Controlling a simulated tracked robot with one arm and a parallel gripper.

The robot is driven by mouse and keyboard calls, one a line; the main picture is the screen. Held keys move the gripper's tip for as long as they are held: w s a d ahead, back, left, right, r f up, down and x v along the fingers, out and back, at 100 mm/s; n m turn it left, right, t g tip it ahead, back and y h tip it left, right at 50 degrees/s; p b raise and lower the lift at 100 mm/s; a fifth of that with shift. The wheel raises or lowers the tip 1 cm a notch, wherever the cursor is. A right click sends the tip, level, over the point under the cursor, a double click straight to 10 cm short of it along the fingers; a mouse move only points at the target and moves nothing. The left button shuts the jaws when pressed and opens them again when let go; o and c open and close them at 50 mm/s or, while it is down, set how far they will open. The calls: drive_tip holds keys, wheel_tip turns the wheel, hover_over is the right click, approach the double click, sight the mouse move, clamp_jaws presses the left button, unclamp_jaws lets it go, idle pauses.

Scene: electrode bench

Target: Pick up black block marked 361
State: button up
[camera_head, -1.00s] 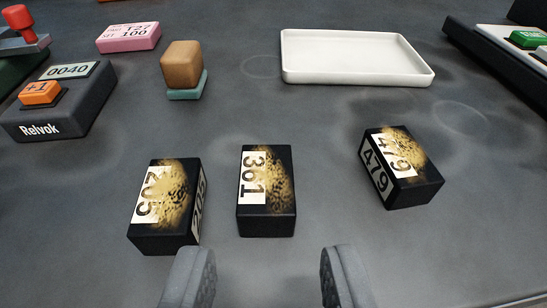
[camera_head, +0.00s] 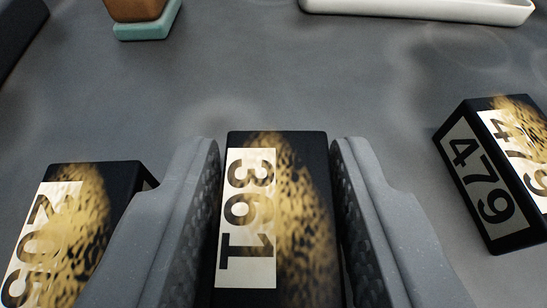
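The black block marked 361 (camera_head: 300,215) lies at the lower middle of the view, with a gold speckled top and a white label. My gripper (camera_head: 275,150) is around it, one finger along its left side and one along its right. The fingers are open, with a thin gap visible at the right side and little or no gap at the left. The block's near end runs out of the bottom of the picture. Whether either finger touches the block is hard to tell.
A black block marked 205 (camera_head: 75,215) lies close by my left finger, which partly covers it. A black block marked 479 (camera_head: 487,180) lies apart at the right. A brown block on a teal base (camera_head: 148,27) and a white tray (camera_head: 420,12) stand behind. The bench between is clear.

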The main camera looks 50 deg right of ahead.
clamp_jaws()
drive_tip(key=shift+r, duration=0.15)
